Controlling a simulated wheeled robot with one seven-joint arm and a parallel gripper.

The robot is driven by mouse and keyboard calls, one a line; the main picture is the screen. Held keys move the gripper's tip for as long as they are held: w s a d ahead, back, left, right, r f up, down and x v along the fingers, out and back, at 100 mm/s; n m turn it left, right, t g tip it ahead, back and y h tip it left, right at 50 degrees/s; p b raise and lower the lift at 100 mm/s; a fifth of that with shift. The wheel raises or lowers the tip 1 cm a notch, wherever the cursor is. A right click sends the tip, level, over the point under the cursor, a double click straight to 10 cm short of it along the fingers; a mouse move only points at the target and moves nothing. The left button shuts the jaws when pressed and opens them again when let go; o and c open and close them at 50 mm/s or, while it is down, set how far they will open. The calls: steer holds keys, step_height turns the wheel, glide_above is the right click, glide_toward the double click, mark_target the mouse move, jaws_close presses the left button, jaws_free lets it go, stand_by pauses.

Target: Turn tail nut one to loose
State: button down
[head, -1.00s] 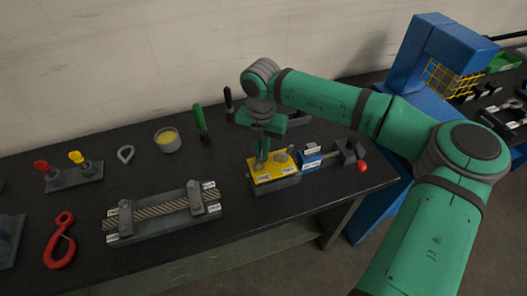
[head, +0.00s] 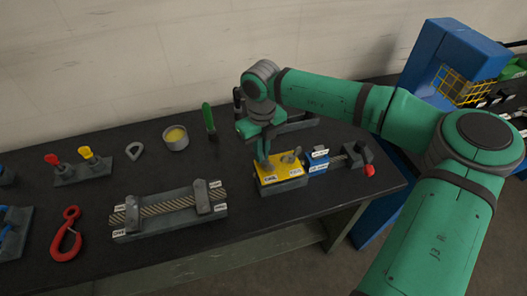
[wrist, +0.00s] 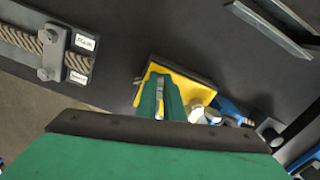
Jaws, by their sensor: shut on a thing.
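A yellow plate (head: 268,179) with small white labels sits on a dark block on the bench. Two grey metal nuts or knobs stand on it. My gripper (head: 264,159) reaches down to the plate's left part and is shut on the left nut, which shows as grey metal between the green fingers in the wrist view (wrist: 160,83). The fingers hide most of this nut in the head view. The other nut (head: 290,158) stands free to the right, and it also shows in the wrist view (wrist: 206,113). The labels are too small to read, so which is nut one cannot be told.
A blue block (head: 317,163) and a grey vise-like part with a red knob (head: 369,171) adjoin the plate's right side. A rope clamp fixture (head: 170,216) lies to the left. A tin (head: 176,138) and a green-handled tool (head: 209,118) stand behind.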

steer(key=n, duration=0.2)
steer(key=s+n, duration=0.1)
steer(key=n, duration=0.2)
steer(key=shift+s+a+f+n, duration=0.1)
steer(key=shift+s+f+n, duration=0.15)
steer(key=shift+n, duration=0.05)
steer(key=n, duration=0.3)
steer(key=s+n, duration=0.1)
steer(key=n, duration=0.8)
steer(key=shift+s+d+r+n, duration=0.1)
steer(key=shift+s+d+n, duration=0.2)
steer(key=shift+s, duration=0.1)
steer(key=n, duration=0.5)
steer(key=shift+s+d, duration=0.25)
steer(key=shift+d, duration=0.1)
steer(key=shift+n, duration=0.4)
steer(key=c, duration=1.9)
jaws_free()
steer(key=shift+o, duration=0.2)
steer(key=shift+a, duration=0.1)
steer(key=shift+a+r, duration=0.1)
